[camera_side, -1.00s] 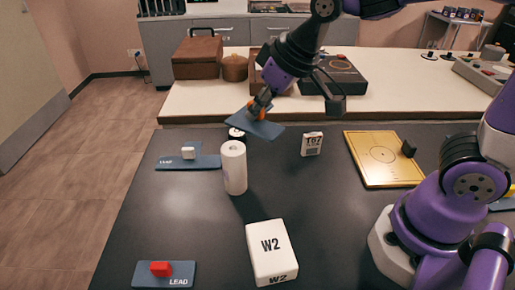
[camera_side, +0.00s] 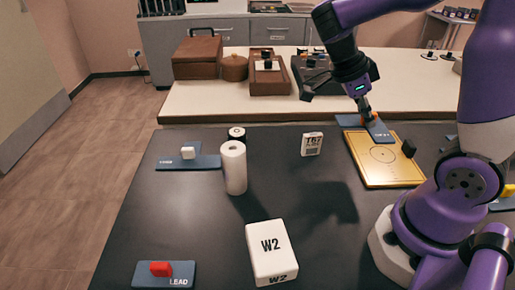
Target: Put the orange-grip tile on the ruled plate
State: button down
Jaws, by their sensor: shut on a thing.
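The orange-grip tile is a flat dark blue tile (camera_side: 379,132) with pale lettering and a small orange grip (camera_side: 369,119) on top. My gripper (camera_side: 367,113) points down and is shut on that grip, which its fingers partly hide. The tile is over the far end of the yellow plate (camera_side: 388,172), which I take for the ruled plate; it bears a thin border line and a circle. I cannot tell whether the tile touches the plate. A small black block (camera_side: 408,148) is at the plate's right edge.
A white roll (camera_side: 233,168), a white W2 block (camera_side: 270,253) and a small labelled white box (camera_side: 312,144) stand on the dark table. A white-grip tile (camera_side: 178,162) and a red-grip tile (camera_side: 182,274) lie at left.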

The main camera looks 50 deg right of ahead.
jog(key=s+d+f, duration=0.1)
jog(key=d+f, duration=0.1)
jog(key=d, duration=0.1)
jog(key=s+d+f, duration=0.1)
jog(key=d+f, duration=0.1)
jog(key=d, duration=0.1)
jog(key=s+d+f, duration=0.1)
jog(key=s+d, duration=0.1)
jog(key=shift+d+f, duration=0.4)
jog(key=shift+f, duration=2.05)
jog(key=c, duration=0.9)
grip_release()
jog(key=shift+f, duration=0.1)
jog(key=shift+o, duration=0.2)
